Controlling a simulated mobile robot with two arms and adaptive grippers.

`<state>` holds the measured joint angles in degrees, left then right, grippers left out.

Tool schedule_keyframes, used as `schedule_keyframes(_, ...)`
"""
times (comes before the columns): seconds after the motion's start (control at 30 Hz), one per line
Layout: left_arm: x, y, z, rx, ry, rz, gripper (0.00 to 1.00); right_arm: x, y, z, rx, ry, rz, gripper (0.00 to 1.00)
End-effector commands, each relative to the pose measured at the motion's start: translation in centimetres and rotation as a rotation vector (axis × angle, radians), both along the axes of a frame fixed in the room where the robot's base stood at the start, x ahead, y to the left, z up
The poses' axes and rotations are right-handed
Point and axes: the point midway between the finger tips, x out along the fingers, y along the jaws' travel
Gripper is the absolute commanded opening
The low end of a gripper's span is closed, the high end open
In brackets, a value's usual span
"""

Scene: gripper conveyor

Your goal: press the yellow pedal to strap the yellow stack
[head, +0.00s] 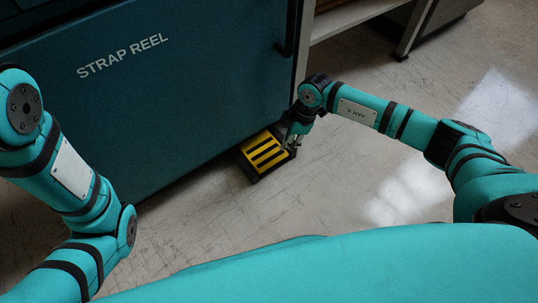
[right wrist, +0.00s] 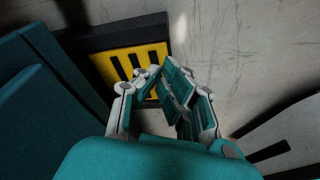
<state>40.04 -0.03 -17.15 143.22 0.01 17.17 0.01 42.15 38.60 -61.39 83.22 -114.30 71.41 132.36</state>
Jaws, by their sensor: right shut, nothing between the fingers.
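The yellow pedal (head: 264,152) has black bars and a dark frame. It sits on the floor at the foot of the teal machine, in the middle of the head view. My right gripper (head: 291,147) is shut and empty, at the pedal's right edge in that view. In the right wrist view the gripper's fingers (right wrist: 163,72) are closed together and overlap the lower right part of the pedal (right wrist: 123,66). I cannot tell whether the fingertips touch it. My left arm shows at the left, but its gripper is out of view. No yellow stack shows.
The teal cabinet marked STRAP REEL (head: 150,100) stands right behind and left of the pedal, with a dark handle (head: 287,35) near its right edge. A metal-legged bench (head: 412,30) stands at the upper right. The scuffed floor (head: 345,170) right of the pedal is clear.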

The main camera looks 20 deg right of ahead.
Motion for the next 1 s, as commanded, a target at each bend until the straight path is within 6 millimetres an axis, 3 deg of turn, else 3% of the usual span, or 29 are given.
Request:
schedule_keyframes(0.2, -0.1, 0.0, 0.0, 0.000, -0.002, 0.000, 0.00, -0.1, -1.1, 4.3, 0.000, -0.002, 0.000, 0.00)
schedule_keyframes(0.4, -0.1, 0.0, 0.0, 0.000, -0.002, 0.000, 0.00, -0.2, -1.5, 6.1, 0.000, 0.000, 0.001, 0.00)
schedule_keyframes(1.0, -0.1, 0.0, 0.0, 0.000, -0.002, 0.000, 0.00, -0.2, -1.5, 6.4, 0.000, 0.001, 0.001, 0.00)
